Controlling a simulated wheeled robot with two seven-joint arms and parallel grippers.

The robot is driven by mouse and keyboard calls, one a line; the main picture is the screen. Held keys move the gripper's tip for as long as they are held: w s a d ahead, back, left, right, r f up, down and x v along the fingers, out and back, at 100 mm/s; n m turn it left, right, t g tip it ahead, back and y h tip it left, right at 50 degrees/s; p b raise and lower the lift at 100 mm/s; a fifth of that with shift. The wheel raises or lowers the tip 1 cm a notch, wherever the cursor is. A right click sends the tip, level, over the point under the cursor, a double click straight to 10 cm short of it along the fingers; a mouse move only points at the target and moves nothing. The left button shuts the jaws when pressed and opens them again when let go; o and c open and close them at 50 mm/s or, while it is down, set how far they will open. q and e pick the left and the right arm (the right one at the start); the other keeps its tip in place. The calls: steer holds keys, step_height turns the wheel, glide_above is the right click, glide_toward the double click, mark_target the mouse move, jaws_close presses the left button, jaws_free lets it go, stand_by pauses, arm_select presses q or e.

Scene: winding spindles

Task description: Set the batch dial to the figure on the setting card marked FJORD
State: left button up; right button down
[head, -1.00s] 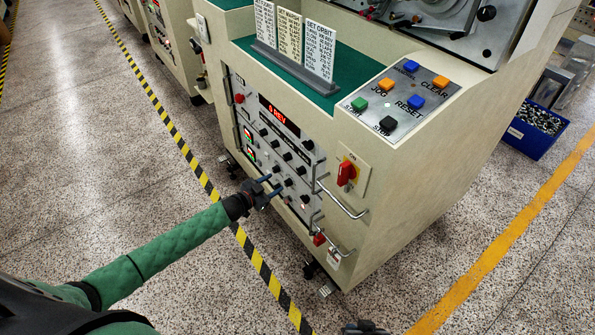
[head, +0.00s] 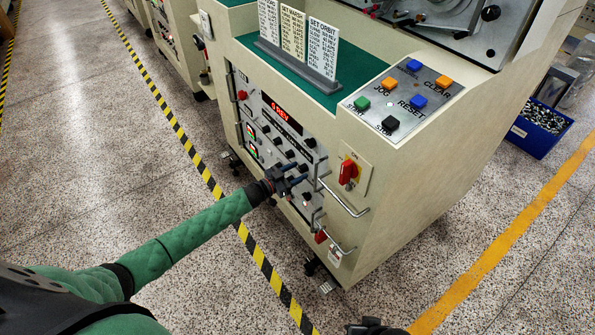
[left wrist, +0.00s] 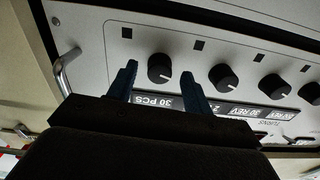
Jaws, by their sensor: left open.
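The setting cards stand in a grey holder on the green top. The front panel holds several black knobs. My left gripper (head: 297,173) is open at the panel's lower right. In the left wrist view, its blue fingers (left wrist: 158,74) stand on either side of a black knob (left wrist: 160,68), not visibly closed on it. An upside-down label by it reads 30 PCS (left wrist: 154,101). My right gripper (head: 370,327) is partly cut off.
Metal handles (head: 345,196) and a red switch (head: 348,171) lie right of the knobs. A red REV display (head: 281,112) is higher on the panel. Coloured push buttons (head: 390,84) sit on top. More knobs (left wrist: 222,76) neighbour the one between my fingers.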

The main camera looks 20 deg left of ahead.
arm_select(q)
steer(key=shift+w+d, duration=0.25)
steer(key=shift+w, duration=0.05)
arm_select(e)
steer(key=shift+r, duration=0.3)
arm_select(q)
steer(key=shift+c, duration=0.4)
steer(key=c, duration=0.9)
arm_select(e)
steer(key=shift+s+f, duration=0.1)
steer(key=shift+f, duration=0.05)
steer(key=shift+f, duration=0.1)
